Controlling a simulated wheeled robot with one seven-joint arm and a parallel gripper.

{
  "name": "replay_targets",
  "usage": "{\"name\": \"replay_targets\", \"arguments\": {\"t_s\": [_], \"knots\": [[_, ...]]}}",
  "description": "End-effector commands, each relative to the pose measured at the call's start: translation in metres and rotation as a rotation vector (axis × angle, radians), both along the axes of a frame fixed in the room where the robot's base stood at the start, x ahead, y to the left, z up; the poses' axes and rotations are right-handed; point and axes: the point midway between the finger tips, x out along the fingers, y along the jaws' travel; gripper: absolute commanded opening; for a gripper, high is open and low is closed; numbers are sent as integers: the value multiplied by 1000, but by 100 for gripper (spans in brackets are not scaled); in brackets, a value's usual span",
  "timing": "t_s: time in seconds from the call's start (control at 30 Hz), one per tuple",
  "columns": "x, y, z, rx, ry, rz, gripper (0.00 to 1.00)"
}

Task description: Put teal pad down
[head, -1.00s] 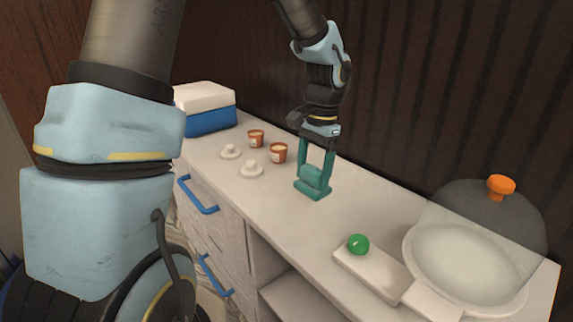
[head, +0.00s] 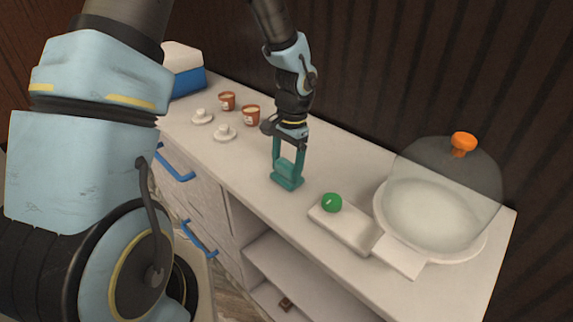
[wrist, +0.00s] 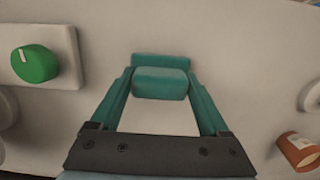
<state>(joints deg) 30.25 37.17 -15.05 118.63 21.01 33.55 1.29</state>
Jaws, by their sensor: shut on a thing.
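The teal pad (head: 287,182) is a flat block with a raised grip on top. It is at the counter surface (head: 240,165), in the open stretch between the cups and the white slab; I cannot tell for certain whether its underside touches. My gripper (head: 289,165) points down with its two teal fingers either side of the grip, shut on it. In the wrist view the pad (wrist: 160,60) shows at the ends of my gripper's fingers (wrist: 161,88). The pad's underside is hidden.
A white slab (head: 352,233) with a green knob (head: 331,203) lies to the right, by a large plate (head: 470,247) under a clear dome with an orange knob (head: 464,141). Two orange cups (head: 251,116), small white lidded pieces (head: 224,132) and a blue-white box (head: 188,78) stand left.

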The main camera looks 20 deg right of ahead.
Motion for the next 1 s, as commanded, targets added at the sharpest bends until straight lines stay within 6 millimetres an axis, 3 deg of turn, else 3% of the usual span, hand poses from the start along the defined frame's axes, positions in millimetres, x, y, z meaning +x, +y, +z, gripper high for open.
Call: {"name": "replay_targets", "arguments": {"t_s": [0.23, 0.27, 0.4, 0.77, 1.0], "knots": [[0, 0, -4, 1, 0, 0, 19], [0, 0, -3, 0, 0, 0, 82], [0, 0, -3, 1, 0, 0, 98], [0, 0, 3, -1, 0, 0, 100], [4, -6, 42, -4, -5, 1, 100]]}}
